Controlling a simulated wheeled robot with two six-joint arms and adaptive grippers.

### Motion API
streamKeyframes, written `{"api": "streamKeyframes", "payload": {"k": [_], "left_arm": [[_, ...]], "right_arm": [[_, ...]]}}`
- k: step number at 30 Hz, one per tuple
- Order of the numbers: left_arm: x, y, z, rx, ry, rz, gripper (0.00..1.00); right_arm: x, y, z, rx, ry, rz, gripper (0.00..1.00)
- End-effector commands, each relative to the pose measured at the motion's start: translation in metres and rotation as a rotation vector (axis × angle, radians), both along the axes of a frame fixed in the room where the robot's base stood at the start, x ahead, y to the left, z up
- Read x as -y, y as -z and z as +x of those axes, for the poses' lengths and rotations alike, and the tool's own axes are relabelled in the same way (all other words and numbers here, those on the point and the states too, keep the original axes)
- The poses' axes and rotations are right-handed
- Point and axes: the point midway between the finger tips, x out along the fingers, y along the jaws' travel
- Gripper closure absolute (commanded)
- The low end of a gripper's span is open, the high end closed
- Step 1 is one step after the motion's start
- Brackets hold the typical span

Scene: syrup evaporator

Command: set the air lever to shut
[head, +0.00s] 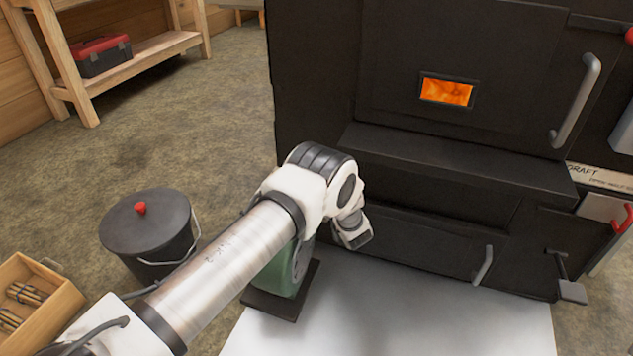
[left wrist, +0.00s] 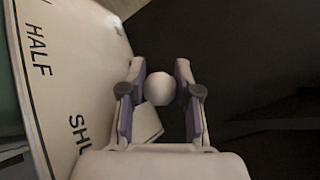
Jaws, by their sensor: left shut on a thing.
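The air lever shows in the left wrist view as a pale round knob (left wrist: 159,87) with a short pale piece (left wrist: 148,119) below it. My left gripper (left wrist: 160,70) has one finger on each side of the knob and is shut on it. A white scale plate (left wrist: 85,65) beside it reads HALF, with SHU further down, its end covered by my gripper. The knob is nearer the SHU end of the visible lettering. In the head view my left arm hides the lever, in front of a green housing (head: 290,275) on a dark base. My right gripper is not in view.
The black evaporator (head: 450,60) with a glowing window (head: 446,91) and door handle (head: 577,100) fills the right. A lidded black bucket (head: 148,228) and wooden crate (head: 40,300) stand at left. A pale floor sheet (head: 400,320) lies clear in front.

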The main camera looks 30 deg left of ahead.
Motion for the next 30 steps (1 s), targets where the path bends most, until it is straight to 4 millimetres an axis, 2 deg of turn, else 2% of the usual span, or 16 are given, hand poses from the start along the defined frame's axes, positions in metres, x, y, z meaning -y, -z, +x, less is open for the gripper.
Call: {"api": "streamKeyframes", "payload": {"k": [10, 11, 12, 24, 26, 30], "left_arm": [[0.004, 0.002, 0.002, -0.002, 0.009, -0.004, 1.00], [0.004, 0.002, 0.002, -0.002, 0.010, -0.004, 0.58], [0.004, 0.002, 0.003, -0.001, 0.011, -0.004, 0.43], [0.004, 0.000, 0.001, 0.001, 0.007, -0.002, 0.42], [0.009, 0.000, -0.001, 0.000, 0.008, -0.001, 0.42], [0.031, -0.001, -0.015, -0.001, 0.012, -0.001, 0.42]], "right_arm": [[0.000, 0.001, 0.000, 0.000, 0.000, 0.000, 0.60], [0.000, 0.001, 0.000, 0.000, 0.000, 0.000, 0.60], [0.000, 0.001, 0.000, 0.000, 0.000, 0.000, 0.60], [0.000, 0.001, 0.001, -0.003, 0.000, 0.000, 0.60], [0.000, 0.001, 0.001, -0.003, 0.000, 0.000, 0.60], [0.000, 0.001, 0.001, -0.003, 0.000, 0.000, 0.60]]}}
